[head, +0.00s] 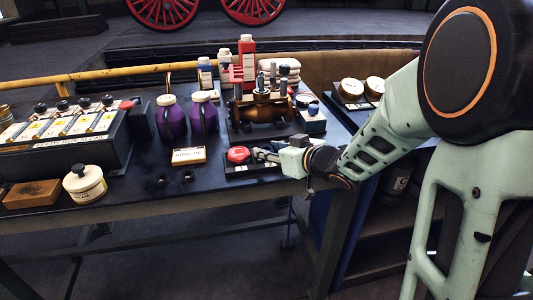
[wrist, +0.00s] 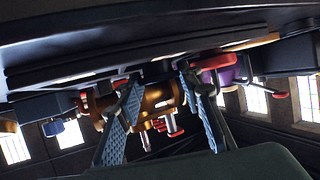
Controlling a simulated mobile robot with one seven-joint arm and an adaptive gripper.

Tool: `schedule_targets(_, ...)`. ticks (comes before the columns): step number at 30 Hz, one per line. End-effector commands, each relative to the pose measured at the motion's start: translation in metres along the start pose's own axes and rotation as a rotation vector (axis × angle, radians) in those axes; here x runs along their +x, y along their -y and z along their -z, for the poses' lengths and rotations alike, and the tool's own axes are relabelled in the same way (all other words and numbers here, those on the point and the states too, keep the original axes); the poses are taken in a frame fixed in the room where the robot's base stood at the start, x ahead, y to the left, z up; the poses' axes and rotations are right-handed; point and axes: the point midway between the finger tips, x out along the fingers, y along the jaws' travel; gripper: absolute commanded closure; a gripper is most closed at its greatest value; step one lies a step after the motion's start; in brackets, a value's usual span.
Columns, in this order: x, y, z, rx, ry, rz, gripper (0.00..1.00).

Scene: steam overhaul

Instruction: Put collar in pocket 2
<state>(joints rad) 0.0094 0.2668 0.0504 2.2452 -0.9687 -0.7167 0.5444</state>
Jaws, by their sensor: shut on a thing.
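My gripper (head: 264,155) is low over the front edge of the bench, beside a round red knob (head: 238,154) on a small black base (head: 240,170). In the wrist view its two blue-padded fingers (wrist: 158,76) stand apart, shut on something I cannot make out. I cannot pick out the collar for certain in either view. No pocket number is readable. Two small dark round spots, one at left (head: 162,180) and one at right (head: 188,176), show on the bench top left of the base. I cannot tell whether they are holes.
A brass valve assembly (head: 262,108) stands behind my gripper. Purple jugs (head: 171,120), a small labelled box (head: 188,156), a cream pot (head: 85,184) and a wooden block (head: 32,194) stand to the left. A labelled rack (head: 65,140) fills the far left.

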Motion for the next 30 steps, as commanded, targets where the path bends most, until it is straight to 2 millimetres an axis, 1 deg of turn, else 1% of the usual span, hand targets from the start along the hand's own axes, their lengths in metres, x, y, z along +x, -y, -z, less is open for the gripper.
schedule_targets(5, -0.001, 0.0, 0.002, 0.0, -0.002, 0.0, 0.97)
schedule_targets(9, 0.001, 0.0, -0.002, 0.0, -0.002, 0.0, 0.97)
schedule_targets(10, 0.001, 0.0, -0.002, 0.001, -0.001, 0.0, 0.64)
schedule_targets(14, 0.001, 0.0, -0.002, 0.0, -0.001, 0.0, 0.5)
schedule_targets(22, 0.001, 0.0, -0.001, 0.0, -0.001, 0.0, 0.49)
schedule_targets(25, -0.001, 0.0, 0.004, -0.001, -0.001, 0.0, 0.49)
schedule_targets(28, -0.015, -0.001, 0.004, 0.0, -0.001, -0.003, 0.49)
schedule_targets(30, -0.029, -0.002, 0.005, 0.0, -0.001, -0.005, 0.49)
